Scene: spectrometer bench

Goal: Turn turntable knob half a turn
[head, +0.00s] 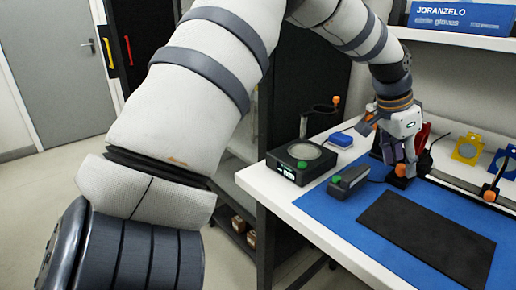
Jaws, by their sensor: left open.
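My left gripper (400,166) is at the far side of the bench, pointing down, its jaws open. A small orange knob (401,170) on a low black block (399,181) shows right at its fingertips; I cannot tell whether the fingers touch it. The block sits on the blue mat (330,207). The gripper hides part of the block and what lies behind it. Whether this is the turntable knob I cannot tell for sure. My right gripper is not in view.
A black device with a round plate (303,151) stands at the bench's left end. A grey device with a green button (349,181) is left of the gripper. A black pad (428,240) lies in front. Yellow (467,150) and blue (503,163) holders stand at right.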

